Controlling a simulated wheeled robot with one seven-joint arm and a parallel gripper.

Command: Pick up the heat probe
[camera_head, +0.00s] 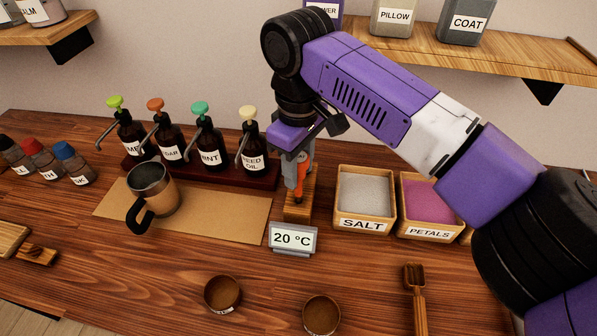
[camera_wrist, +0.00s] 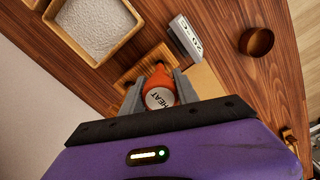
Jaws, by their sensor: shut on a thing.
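The heat probe (camera_wrist: 160,97) is orange with a round white cap lettered HEAT, seen end-on in the wrist view. In the head view its orange body (camera_head: 304,168) stands upright over a small wooden stand (camera_head: 297,208). My gripper (camera_head: 297,170) points down over the stand and is shut on the probe, with one finger on each side. In the wrist view my gripper (camera_wrist: 159,90) shows both grey fingers against the probe. The probe's lower end is at the stand; I cannot tell whether it is still seated in it.
A display reading 20 °C (camera_head: 292,238) stands just in front of the stand. A salt box (camera_head: 364,224) and a petals box (camera_head: 430,233) are to the right. Two small bowls (camera_head: 222,293) are in front.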

